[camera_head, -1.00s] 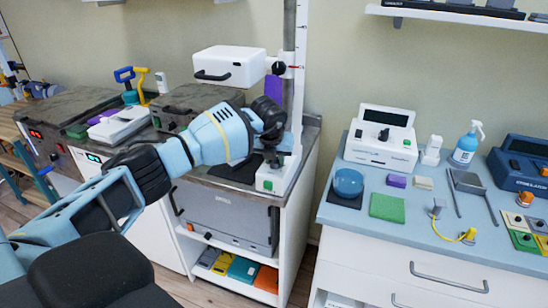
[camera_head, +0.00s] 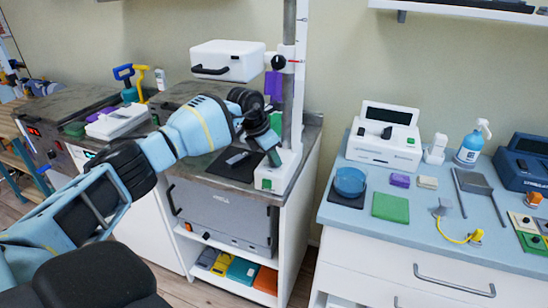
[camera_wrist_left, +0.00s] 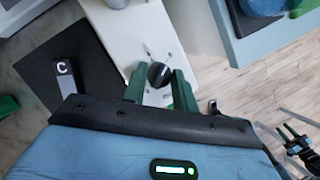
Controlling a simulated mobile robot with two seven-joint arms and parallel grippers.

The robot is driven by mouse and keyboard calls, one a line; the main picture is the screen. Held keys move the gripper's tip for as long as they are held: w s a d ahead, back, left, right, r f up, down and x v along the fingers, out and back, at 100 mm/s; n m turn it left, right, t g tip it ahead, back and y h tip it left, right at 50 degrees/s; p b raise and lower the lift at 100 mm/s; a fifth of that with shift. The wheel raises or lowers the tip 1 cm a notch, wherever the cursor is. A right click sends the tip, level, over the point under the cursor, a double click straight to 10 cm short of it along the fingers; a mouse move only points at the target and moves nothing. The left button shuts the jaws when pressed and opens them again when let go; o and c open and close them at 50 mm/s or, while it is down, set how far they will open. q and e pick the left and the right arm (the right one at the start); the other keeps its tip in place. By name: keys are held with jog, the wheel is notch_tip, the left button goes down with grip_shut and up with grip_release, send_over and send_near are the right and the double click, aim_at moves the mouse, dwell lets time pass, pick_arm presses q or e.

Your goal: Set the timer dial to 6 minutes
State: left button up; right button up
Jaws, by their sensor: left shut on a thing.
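The timer dial is a small black knob (camera_wrist_left: 158,75) on a white base with small marks around it, in the left wrist view. In the head view the white base (camera_head: 282,172) stands at the foot of the upright post, on the dark counter. My left gripper (camera_wrist_left: 160,88) has its green fingers on both sides of the knob and is shut on it. In the head view the gripper (camera_head: 272,157) reaches down to the base, and its fingers hide the dial. The dial's setting is too small to read.
A dark pad (camera_wrist_left: 62,66) with a small grey clip lies beside the base. The post (camera_head: 299,90) rises close to my wrist and carries a white box (camera_head: 228,60). A second table (camera_head: 335,215) on the right holds devices, a blue bowl (camera_head: 350,181) and a pump bottle (camera_head: 471,145).

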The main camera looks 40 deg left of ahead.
aim_at(263, 168)
pick_arm(q)
jog(key=shift+f+m, duration=0.1)
jog(key=shift+m, duration=0.5)
pick_arm(e)
jog(key=shift+s+f, duration=0.2)
jog(key=shift+f, duration=0.1)
jog(key=shift+s, duration=0.2)
pick_arm(q)
jog(key=o, duration=1)
pick_arm(e)
jog(key=shift+s+a+f, duration=0.1)
jog(key=shift+s, duration=0.05)
pick_arm(q)
jog(key=v, duration=0.7)
jog(key=shift+w+a, duration=0.1)
jog(key=shift+w, duration=0.05)
jog(key=shift+a+r, duration=0.1)
jog(key=shift+r, duration=0.35)
pick_arm(e)
jog(key=shift+w+r, duration=0.2)
jog(key=shift+w, duration=0.2)
jog(key=shift+s+f, duration=0.1)
jog(key=shift+s, duration=0.25)
